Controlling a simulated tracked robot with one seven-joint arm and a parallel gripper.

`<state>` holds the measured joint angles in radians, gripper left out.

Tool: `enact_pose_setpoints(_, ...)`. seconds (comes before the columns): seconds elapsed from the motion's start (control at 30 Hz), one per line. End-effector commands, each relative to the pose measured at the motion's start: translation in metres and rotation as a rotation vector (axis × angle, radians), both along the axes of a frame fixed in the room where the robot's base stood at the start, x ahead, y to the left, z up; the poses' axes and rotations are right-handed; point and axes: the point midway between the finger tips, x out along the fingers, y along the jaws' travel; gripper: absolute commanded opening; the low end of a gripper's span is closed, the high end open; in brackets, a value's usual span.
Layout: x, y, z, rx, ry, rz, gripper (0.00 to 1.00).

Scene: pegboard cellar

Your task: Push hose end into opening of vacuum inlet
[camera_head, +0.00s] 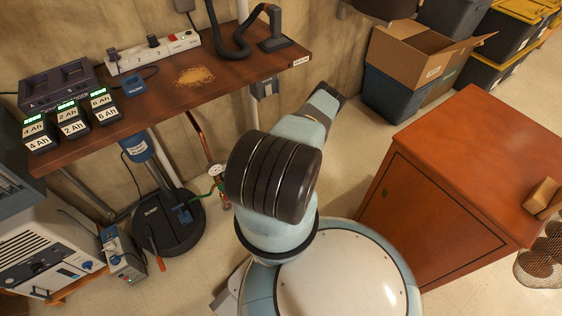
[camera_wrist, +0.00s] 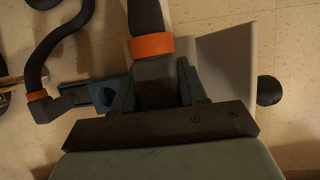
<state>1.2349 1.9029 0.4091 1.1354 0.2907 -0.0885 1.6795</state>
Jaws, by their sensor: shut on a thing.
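In the wrist view, my gripper (camera_wrist: 153,72) is shut on a dark hose end (camera_wrist: 154,88), with one blue finger on each side. An orange collar (camera_wrist: 152,47) sits just beyond the fingertips, and the black hose (camera_wrist: 146,16) runs on to the top edge. A blue part with a round hole (camera_wrist: 104,96) shows just left of the left finger; I cannot tell whether it is the vacuum inlet. The hose end appears apart from that hole. In the head view my arm hides the gripper and held end, and I cannot identify the inlet there.
A second dark hose piece with an orange ring (camera_wrist: 37,95) curves at left in the wrist view; a pale panel (camera_wrist: 228,62) stands at right. In the head view, a workbench (camera_head: 170,92) is left, a red-brown cabinet (camera_head: 475,150) right.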

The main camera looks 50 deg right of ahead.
Motion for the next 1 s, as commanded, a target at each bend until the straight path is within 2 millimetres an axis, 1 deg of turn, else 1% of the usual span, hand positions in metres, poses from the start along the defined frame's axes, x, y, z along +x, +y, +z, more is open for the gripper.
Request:
enact_pose_setpoints(0.57,0.0001,0.0003,-0.007,0.0,0.0,0.001,0.05)
enact_pose_setpoints(1.0,0.0002,0.0,-0.0062,-0.001,0.0,0.001,0.05)
